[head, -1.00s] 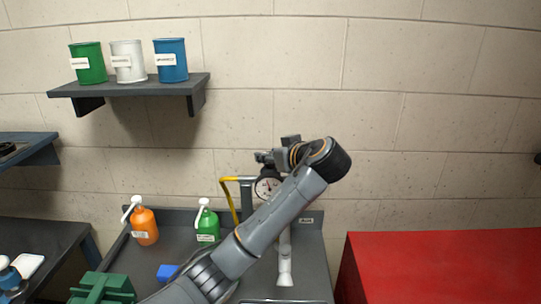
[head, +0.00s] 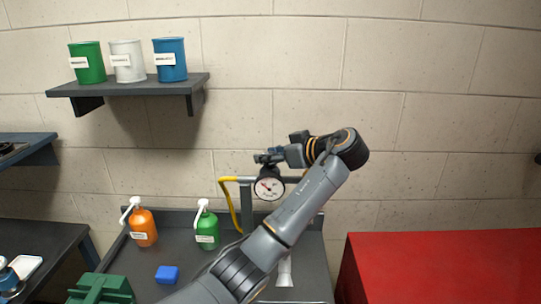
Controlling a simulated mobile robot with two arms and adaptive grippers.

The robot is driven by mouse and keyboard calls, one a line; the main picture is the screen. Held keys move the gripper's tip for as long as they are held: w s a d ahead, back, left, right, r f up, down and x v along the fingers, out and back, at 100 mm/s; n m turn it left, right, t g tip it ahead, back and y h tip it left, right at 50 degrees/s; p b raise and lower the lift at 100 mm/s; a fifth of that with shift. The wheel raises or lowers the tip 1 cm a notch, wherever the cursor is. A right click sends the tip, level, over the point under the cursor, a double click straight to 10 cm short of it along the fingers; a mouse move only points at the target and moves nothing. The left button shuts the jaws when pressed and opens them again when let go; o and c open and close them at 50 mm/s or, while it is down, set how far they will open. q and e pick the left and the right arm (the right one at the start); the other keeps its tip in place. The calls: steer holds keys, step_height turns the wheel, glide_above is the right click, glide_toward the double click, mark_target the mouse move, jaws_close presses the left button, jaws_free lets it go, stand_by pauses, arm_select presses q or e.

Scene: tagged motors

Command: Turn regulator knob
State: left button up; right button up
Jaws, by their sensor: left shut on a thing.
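The regulator's round gauge (head: 269,188) has a white dial with a red needle. It is mounted on a grey pipe stand (head: 246,203) with a yellow hose (head: 229,180) at the back of the dark bench. My left gripper (head: 267,160) is directly above the gauge, with its arm reaching up from the bottom. It is shut on the regulator knob, which its fingers mostly hide. My right gripper is not in view.
An orange bottle (head: 143,226) and a green bottle (head: 207,229) stand left of the stand. A blue block (head: 167,274) and green case (head: 101,288) are nearer. A red cabinet (head: 440,262) is at right. A shelf (head: 130,87) holds three cans.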

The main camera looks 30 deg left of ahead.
arm_select(q)
steer(key=o, duration=1.2)
steer(key=shift+f, duration=0.1)
steer(key=v, duration=1.2)
steer(key=shift+a, duration=0.1)
